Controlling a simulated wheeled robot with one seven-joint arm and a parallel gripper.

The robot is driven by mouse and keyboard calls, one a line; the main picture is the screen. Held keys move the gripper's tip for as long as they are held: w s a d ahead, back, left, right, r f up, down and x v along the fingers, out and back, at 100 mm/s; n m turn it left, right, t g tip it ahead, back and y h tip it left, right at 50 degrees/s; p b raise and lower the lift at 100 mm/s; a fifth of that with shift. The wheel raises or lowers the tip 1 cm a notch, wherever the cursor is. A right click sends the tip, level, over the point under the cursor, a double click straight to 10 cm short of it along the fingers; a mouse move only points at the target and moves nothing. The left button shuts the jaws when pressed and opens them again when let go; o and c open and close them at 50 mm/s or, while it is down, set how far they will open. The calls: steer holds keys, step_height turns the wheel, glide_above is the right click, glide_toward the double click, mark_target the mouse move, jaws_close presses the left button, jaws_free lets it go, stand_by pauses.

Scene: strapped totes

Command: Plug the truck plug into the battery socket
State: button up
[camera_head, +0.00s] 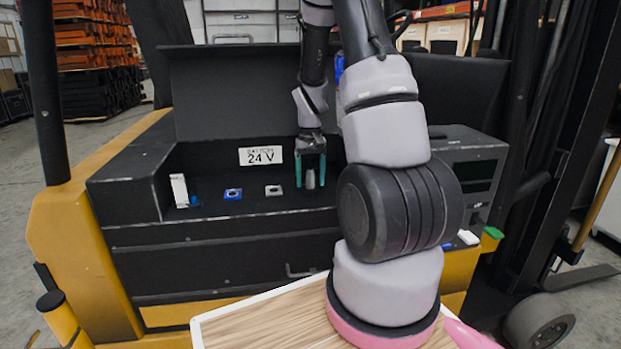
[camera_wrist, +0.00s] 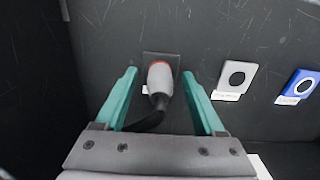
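The plug (camera_wrist: 160,80) is a grey cylinder with a red ring at its far end and a dark cable at its near end. In the wrist view its red end meets a dark square plate (camera_wrist: 172,60); how deep it sits is hidden. It also shows in the head view (camera_head: 310,180), upright between my fingers. My gripper (camera_wrist: 158,88) has its teal fingers spread on both sides of the plug, with gaps to it; it also shows in the head view (camera_head: 311,172). A grey socket (camera_wrist: 238,75) and a blue socket (camera_wrist: 300,86) lie to the right in the wrist view.
A "24 V" sign (camera_head: 261,156) stands on the compartment's back wall. A white block (camera_head: 180,190) is at the shelf's left end. A grey box with a dark display (camera_head: 470,170) stands right of my arm.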

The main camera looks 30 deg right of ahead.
step_height(320, 180, up, 11)
steer(key=shift+f, duration=0.1)
stand_by(0.4)
stand_by(0.4)
